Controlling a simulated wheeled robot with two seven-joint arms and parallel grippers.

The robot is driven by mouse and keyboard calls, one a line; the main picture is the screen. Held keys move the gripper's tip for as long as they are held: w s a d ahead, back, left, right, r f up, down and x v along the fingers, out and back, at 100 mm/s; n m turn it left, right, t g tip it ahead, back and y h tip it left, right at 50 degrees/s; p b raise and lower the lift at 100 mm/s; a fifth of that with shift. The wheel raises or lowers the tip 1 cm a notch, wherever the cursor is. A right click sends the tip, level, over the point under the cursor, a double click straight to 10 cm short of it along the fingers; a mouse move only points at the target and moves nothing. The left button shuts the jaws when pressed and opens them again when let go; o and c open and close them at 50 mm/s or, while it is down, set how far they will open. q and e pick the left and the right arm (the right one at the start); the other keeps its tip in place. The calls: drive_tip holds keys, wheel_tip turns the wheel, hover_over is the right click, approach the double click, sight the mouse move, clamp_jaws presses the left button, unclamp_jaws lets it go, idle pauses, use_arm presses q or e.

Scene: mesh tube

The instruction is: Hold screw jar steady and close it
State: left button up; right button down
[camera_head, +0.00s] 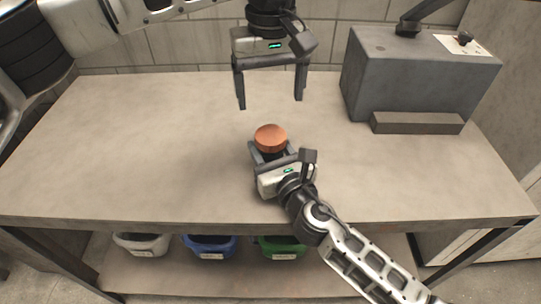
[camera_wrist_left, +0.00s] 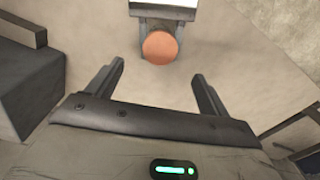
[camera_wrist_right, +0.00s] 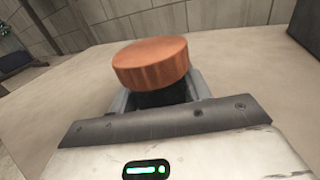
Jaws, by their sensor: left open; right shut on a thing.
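The screw jar shows mainly as its orange-brown round lid (camera_head: 271,137), near the middle of the table. The lid also shows in the left wrist view (camera_wrist_left: 160,47) and close up in the right wrist view (camera_wrist_right: 151,62), where it sits on the dark jar body (camera_wrist_right: 160,97). My right gripper (camera_head: 268,150) is shut on the jar body below the lid, from the front. My left gripper (camera_head: 271,104) is open and empty, pointing down above and behind the jar, apart from it. Most of the jar body is hidden by the lid and right gripper.
A grey box-shaped machine (camera_head: 418,75) stands at the back right of the table (camera_head: 130,150), with a dark bar (camera_head: 416,123) before it. White (camera_head: 142,243), blue (camera_head: 209,246) and green (camera_head: 282,247) bins are on the shelf below. The table's left half is clear.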

use_arm(q)
drive_tip(key=shift+r, duration=1.45)
use_arm(e)
drive_tip(key=c, duration=0.6)
unclamp_jaws()
drive_tip(key=b+v, duration=0.1)
drive_tip(key=v, duration=1.4)
drive_tip(key=shift+a+f, duration=0.1)
drive_tip(key=shift+f, duration=0.05)
use_arm(q)
drive_tip(key=shift+f+b, duration=0.3)
drive_tip(key=shift+f, duration=0.5)
use_arm(e)
drive_tip(key=shift+s+d, duration=0.2)
drive_tip(key=shift+s, duration=0.25)
